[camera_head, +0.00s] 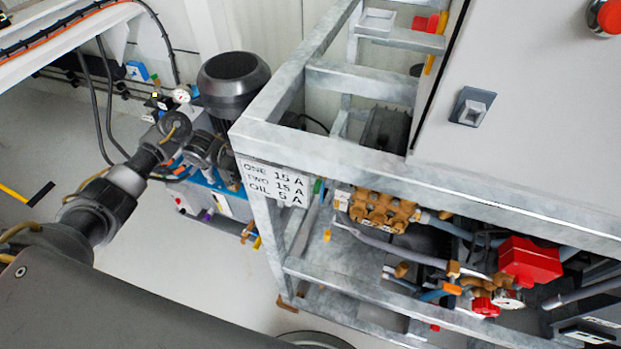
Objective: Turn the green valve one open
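A small green part (318,186) shows at the left end of the metal frame, just right of the label plate; it is too small to tell whether it is the valve handle or how it is turned. A yellow part (327,235) hangs below it. My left arm comes in from the left, and its gripper (205,151) is left of the frame, apart from the green part, in front of a cluttered blue and grey unit. Its fingers blend into the clutter, so their opening cannot be told. My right gripper is out of view.
The grey metal frame (480,205) holds a brass pump block (380,210), hoses and a red box (529,262). A label plate (272,183) is on its corner. A dark motor (232,82) stands behind. A grey cabinet (540,110) rises at right. Floor (190,270) is clear at lower left.

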